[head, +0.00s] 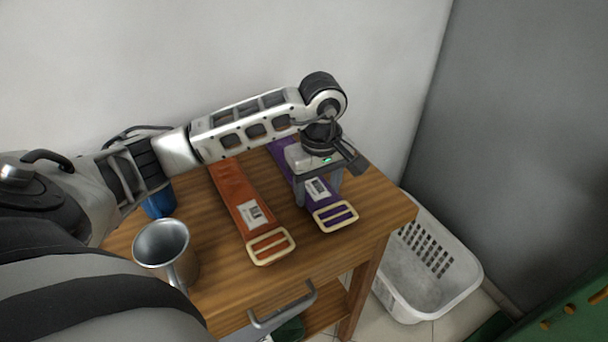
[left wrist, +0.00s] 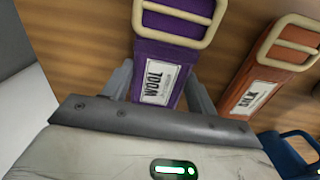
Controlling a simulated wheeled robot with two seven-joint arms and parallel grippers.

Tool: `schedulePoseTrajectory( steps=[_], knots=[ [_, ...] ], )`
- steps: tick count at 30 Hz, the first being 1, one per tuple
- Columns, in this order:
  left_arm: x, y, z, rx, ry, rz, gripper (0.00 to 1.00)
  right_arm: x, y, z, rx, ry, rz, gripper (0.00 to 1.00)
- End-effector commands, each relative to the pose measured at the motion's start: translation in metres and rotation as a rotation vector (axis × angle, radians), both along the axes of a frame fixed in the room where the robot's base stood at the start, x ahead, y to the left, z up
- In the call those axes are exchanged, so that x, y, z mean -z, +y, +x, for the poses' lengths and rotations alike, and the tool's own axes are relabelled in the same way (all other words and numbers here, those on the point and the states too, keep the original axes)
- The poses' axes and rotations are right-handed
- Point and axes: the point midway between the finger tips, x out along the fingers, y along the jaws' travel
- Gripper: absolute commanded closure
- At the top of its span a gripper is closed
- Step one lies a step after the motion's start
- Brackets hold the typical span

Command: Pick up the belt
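A purple belt (head: 314,189) with a pale gold buckle and a white label lies on the wooden table, partly hidden under my left gripper. An orange belt (head: 238,194) with a similar buckle and label lies to its left. My left gripper (head: 319,194) points down over the purple belt with its fingers apart. In the left wrist view the purple belt (left wrist: 165,65) passes between the two fingers (left wrist: 160,92), one on each side. I cannot tell whether they touch it. The orange belt (left wrist: 262,80) is to the right there. My right gripper is out of view.
A metal mug (head: 160,245) stands at the table's (head: 214,275) front left. A blue object (head: 159,203) is behind it, partly hidden by my arm; it also shows in the left wrist view (left wrist: 288,152). A white laundry basket (head: 440,292) stands on the floor to the right.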

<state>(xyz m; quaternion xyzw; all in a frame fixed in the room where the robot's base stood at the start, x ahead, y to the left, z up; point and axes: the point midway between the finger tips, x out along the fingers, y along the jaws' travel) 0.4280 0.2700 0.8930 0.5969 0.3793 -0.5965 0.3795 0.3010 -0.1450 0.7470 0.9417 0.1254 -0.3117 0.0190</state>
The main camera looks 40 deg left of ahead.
Motion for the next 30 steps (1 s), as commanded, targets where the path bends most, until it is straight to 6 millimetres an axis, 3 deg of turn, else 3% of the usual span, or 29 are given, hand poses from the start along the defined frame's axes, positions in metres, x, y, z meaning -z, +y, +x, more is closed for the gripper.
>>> schedulePoseTrajectory(
  steps=[11, 18, 26, 30],
  knots=[
    [-0.003, 0.000, 0.001, -0.001, -0.002, 0.001, 0.67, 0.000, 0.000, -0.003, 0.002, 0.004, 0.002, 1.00],
    [-0.030, 0.001, 0.002, 0.000, -0.008, 0.002, 0.67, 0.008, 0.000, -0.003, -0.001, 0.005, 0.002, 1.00],
    [-0.093, -0.028, -0.040, 0.005, -0.009, 0.002, 0.67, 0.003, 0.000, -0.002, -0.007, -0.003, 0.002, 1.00],
    [-0.109, -0.049, -0.070, 0.007, -0.007, 0.002, 0.67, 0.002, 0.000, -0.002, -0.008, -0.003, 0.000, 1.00]
  ],
)
